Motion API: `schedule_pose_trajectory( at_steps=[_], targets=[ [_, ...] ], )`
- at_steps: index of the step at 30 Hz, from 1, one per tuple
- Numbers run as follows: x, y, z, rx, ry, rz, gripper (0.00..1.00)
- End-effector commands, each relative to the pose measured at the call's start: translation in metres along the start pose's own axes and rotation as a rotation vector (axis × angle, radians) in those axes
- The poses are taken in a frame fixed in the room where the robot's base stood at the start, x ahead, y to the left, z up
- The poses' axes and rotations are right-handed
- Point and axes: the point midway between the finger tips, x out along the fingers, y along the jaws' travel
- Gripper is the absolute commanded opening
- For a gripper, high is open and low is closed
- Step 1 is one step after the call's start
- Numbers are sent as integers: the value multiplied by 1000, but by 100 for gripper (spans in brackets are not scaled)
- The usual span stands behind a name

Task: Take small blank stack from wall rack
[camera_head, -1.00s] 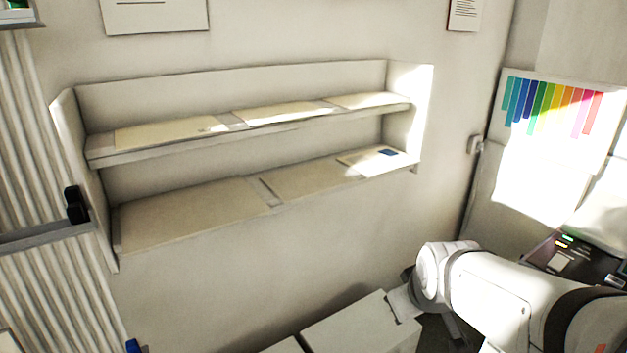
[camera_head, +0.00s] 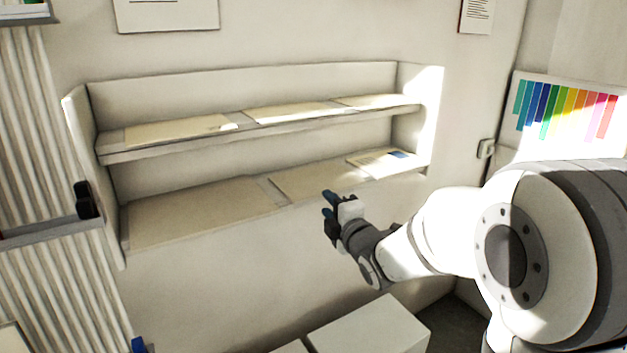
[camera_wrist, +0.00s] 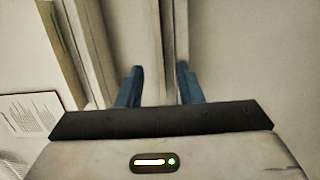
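The wall rack (camera_head: 240,85) is a pale two-shelf unit on the wall. Its upper shelf bears three flat pale stacks: left (camera_head: 180,130), middle (camera_head: 290,112) and right (camera_head: 372,101). Its lower shelf bears a large plain stack (camera_head: 205,210), a smaller plain stack (camera_head: 318,178) and one with a blue patch (camera_head: 372,163). I cannot tell for certain which is the small blank stack. My gripper (camera_head: 329,203) appears in front of the lower shelf, overlapping the smaller plain stack's front edge. In the wrist view, its blue fingers (camera_wrist: 158,86) stand apart with nothing held between them.
White boxes (camera_head: 370,325) stand below the rack. A corrugated panel with a dark handle (camera_head: 84,200) is at the left. A colour chart (camera_head: 565,108) hangs at the right. A printed sheet (camera_wrist: 30,114) shows at the wrist view's left. The wall below the rack is bare.

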Motion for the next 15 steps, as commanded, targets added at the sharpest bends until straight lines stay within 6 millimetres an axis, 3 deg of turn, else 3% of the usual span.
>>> schedule_pose_trajectory(
  at_steps=[10, 15],
  targets=[
    [44, 2, 0, 1, 0, -3, 33],
    [54, 0, 0, 1, -1, -3, 33]
  ],
)
